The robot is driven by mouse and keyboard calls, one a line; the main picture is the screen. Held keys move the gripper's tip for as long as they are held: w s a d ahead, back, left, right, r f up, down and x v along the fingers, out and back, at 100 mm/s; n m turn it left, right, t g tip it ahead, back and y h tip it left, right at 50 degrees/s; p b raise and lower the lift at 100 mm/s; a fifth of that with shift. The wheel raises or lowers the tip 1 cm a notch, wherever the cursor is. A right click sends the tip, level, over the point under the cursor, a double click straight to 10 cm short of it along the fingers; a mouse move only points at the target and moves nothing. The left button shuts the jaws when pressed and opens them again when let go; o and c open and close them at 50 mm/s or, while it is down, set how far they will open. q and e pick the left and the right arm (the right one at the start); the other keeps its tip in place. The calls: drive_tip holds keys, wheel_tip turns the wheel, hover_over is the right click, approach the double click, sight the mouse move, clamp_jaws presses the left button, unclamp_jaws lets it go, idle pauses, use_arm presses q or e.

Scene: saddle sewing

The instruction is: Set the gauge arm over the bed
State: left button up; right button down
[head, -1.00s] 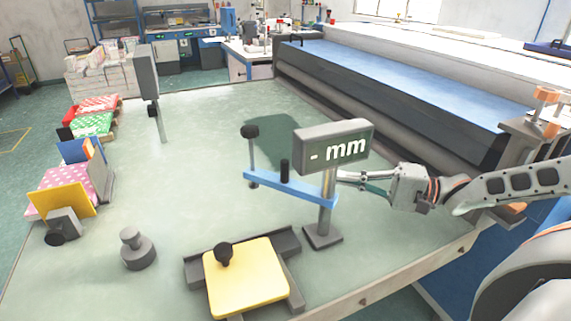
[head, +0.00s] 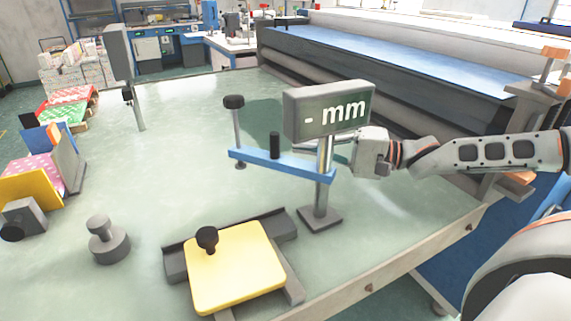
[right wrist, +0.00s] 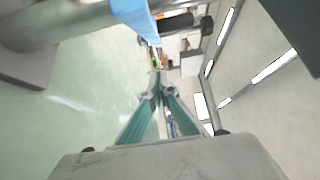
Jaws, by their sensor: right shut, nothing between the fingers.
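The gauge stands on the table, with a grey post (head: 322,200) on a square foot and a grey display (head: 329,111) reading "- mm". Its blue gauge arm (head: 290,166) reaches left from the post and carries a dark peg (head: 275,145) and a black-capped plunger (head: 234,103). The dark grey bed (head: 180,265) lies in front and to the left of the foot, with a yellow plate on it (head: 245,275). The arm's plunger end is behind the bed. My right gripper (head: 338,147) is shut and empty by the post, partly hidden; its fingers show in the right wrist view (right wrist: 157,88). My left gripper is out of view.
A grey knobbed weight (head: 108,243) stands left of the bed. Colourful packs (head: 62,160) line the left edge. Another stand (head: 120,55) rises at the back left. A long blue-topped machine (head: 390,58) borders the back right. The middle left table is clear.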

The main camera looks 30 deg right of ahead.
sight(279, 151)
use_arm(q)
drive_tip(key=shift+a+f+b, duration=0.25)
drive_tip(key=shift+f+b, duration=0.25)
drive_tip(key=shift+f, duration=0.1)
use_arm(e)
drive_tip(key=shift+s+a, duration=0.25)
drive_tip(key=shift+a, duration=0.95)
drive_tip(key=shift+s+a, duration=0.25)
drive_tip(key=shift+a, duration=0.95)
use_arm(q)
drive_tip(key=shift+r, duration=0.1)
